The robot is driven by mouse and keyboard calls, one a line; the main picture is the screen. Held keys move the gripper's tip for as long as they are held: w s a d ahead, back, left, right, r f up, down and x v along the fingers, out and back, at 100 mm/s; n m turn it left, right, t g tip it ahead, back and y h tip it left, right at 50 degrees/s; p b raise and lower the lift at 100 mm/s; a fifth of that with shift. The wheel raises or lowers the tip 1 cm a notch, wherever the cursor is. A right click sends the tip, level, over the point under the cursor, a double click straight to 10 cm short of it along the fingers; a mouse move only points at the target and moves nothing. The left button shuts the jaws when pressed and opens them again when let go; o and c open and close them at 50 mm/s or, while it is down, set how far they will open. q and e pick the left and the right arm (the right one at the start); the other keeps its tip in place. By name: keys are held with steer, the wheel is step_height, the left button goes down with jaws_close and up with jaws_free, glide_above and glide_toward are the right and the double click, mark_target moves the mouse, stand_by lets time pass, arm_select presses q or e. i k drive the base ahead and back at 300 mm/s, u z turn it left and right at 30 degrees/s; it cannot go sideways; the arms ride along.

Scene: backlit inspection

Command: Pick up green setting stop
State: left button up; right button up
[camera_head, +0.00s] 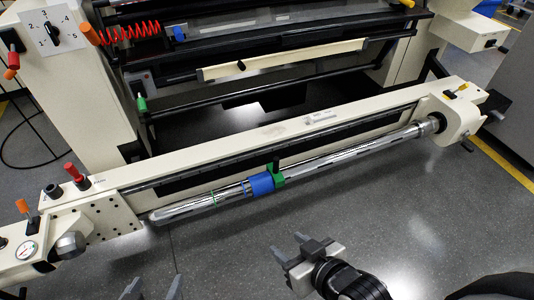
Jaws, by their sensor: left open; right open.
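A green block (278,174), which looks like the green setting stop, sits on the silver shaft (345,157) near its middle. It is right beside a blue collar (261,184) and has a dark post on top. My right gripper (290,246) is open and empty, below and in front of the green block and apart from it. My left gripper (153,286) is open at the bottom edge, left of the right gripper; only its finger ends show, and nothing is seen between them.
A cream beam (270,132) runs behind the shaft between two end housings. A thin green ring (215,198) is on the shaft further left. A green knob (141,104) is on the machine frame. The grey floor (400,220) in front is clear.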

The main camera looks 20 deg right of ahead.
mark_target(275, 172)
steer(key=z, duration=0.4)
steer(key=k, duration=0.5)
steer(key=z, duration=1.05)
steer(key=i, duration=0.6)
steer(key=u, duration=0.75)
steer(key=i, duration=0.75)
steer(key=u, duration=0.75)
steer(key=i, duration=0.5)
steer(key=u, duration=0.05)
